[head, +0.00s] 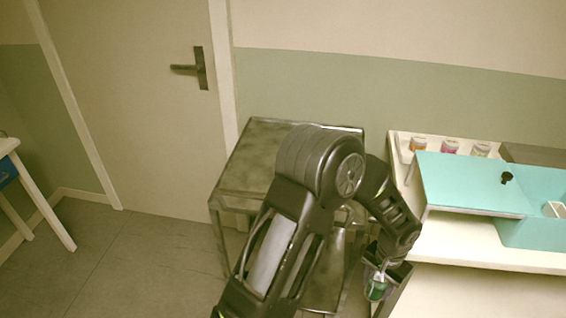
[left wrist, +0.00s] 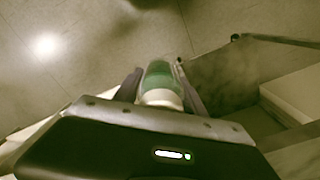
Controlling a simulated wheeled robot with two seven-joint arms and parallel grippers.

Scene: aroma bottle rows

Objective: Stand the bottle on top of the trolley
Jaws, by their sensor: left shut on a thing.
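A small green bottle with a white cap (head: 376,288) hangs between the fingers of my left gripper (head: 382,278), low in the head view, right of the trolley. In the left wrist view the green bottle (left wrist: 160,80) sits between both fingers, its pale cap end nearest the camera. My left gripper is shut on it. The grey metal trolley (head: 257,150) stands against the wall beside the door. Its top looks bare where it shows; my left arm hides its right and front parts. My right gripper is out of view.
A white counter (head: 470,252) stands right of the trolley, with a turquoise box and lid (head: 470,182) on it. Several small jars (head: 450,146) stand in a row behind the box. The floor left of the trolley is clear. A white-legged table (head: 40,215) stands far left.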

